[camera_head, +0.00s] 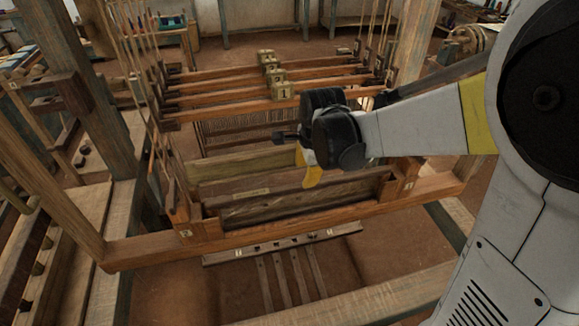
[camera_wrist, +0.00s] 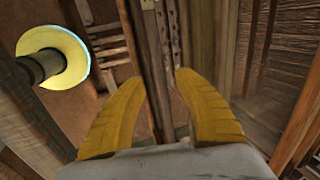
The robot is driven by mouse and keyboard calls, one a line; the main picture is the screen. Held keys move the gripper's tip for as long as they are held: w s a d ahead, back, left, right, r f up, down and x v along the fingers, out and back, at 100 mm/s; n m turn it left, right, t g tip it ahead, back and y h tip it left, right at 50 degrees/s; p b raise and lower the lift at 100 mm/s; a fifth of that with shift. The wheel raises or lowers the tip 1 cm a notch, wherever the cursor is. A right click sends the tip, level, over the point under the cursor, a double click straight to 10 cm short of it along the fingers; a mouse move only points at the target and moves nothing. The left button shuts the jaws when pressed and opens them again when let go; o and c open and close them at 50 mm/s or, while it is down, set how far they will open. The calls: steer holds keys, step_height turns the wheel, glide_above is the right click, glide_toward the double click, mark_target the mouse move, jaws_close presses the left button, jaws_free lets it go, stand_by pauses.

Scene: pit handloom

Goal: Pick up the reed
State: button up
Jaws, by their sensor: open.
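A long dark wooden piece with a small pale label, which seems to be the reed (camera_head: 300,201), lies across the loom's front frame in the head view. I cannot make out its teeth. A paler greenish board (camera_head: 245,165) lies just behind it. My gripper (camera_head: 309,178) points down over these pieces, near their right half. In the wrist view its two yellow fingers (camera_wrist: 159,81) are spread, with nothing held between them. Long wooden bars run below the gap. I cannot tell whether the fingertips touch anything.
The front beam (camera_head: 290,228) and side posts frame the space. Several numbered heddle shafts (camera_head: 230,105) hang behind my gripper. Treadles (camera_head: 285,280) lie below in front. A round yellow-rimmed part (camera_wrist: 52,55) shows at left in the wrist view.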

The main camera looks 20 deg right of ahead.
mark_target(303, 198)
steer(key=x, duration=0.3)
steer(key=b+x, duration=0.1)
steer(key=x, duration=0.1)
steer(key=b+x, duration=0.1)
steer(key=x, duration=0.2)
steer(key=shift+s+d+f, duration=0.1)
steer(key=shift+d+f, duration=0.15)
steer(key=shift+f, duration=0.15)
